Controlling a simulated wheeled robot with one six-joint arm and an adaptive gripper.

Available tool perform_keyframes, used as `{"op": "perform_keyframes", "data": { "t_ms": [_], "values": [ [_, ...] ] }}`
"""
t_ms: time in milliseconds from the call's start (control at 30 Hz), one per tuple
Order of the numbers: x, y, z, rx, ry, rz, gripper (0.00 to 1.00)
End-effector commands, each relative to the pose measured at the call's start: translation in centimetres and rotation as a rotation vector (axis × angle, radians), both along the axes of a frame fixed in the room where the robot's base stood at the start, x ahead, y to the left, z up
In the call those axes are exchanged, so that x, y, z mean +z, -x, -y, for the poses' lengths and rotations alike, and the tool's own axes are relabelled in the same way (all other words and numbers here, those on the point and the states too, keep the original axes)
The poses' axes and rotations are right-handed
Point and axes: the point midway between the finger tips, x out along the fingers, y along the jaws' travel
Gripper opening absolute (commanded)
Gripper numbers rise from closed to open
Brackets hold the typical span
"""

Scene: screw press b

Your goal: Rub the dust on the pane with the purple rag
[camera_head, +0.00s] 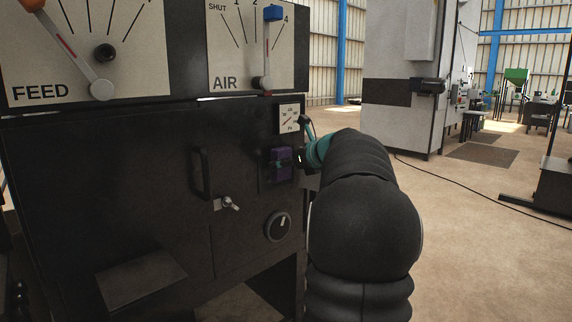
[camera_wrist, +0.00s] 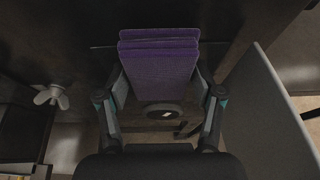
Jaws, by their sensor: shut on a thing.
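The purple rag (camera_wrist: 158,66) is a folded, layered pad between my gripper's fingers (camera_wrist: 160,78) in the wrist view. My gripper is shut on its sides, and the rag's far edge reaches toward the dark machine front. In the head view the rag (camera_head: 282,163) shows small and dark purple, at the machine's right front edge, with my gripper (camera_head: 285,165) around it. It is close to the front; I cannot tell whether it touches. I cannot make out the pane or its dust in either view; the rag may hide them.
The black machine front (camera_head: 120,190) carries a handle (camera_head: 201,174), a silver wing latch (camera_head: 228,203), a round knob (camera_head: 278,227) and a small gauge (camera_head: 289,119) just above the rag. FEED (camera_head: 102,90) and AIR (camera_head: 264,84) levers are higher. Open floor (camera_head: 480,230) lies to the right.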

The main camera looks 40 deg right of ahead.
Motion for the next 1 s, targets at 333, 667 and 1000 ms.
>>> {"op": "perform_keyframes", "data": {
  "t_ms": [333,667,1000],
  "values": [
    [0.0,-0.6,-0.1,0.000,0.001,0.000,0.28],
    [-1.7,-0.6,-0.1,0.001,0.001,-0.001,0.28],
    [-4.6,-0.8,-0.2,0.002,-0.001,0.000,0.28]
  ]
}}
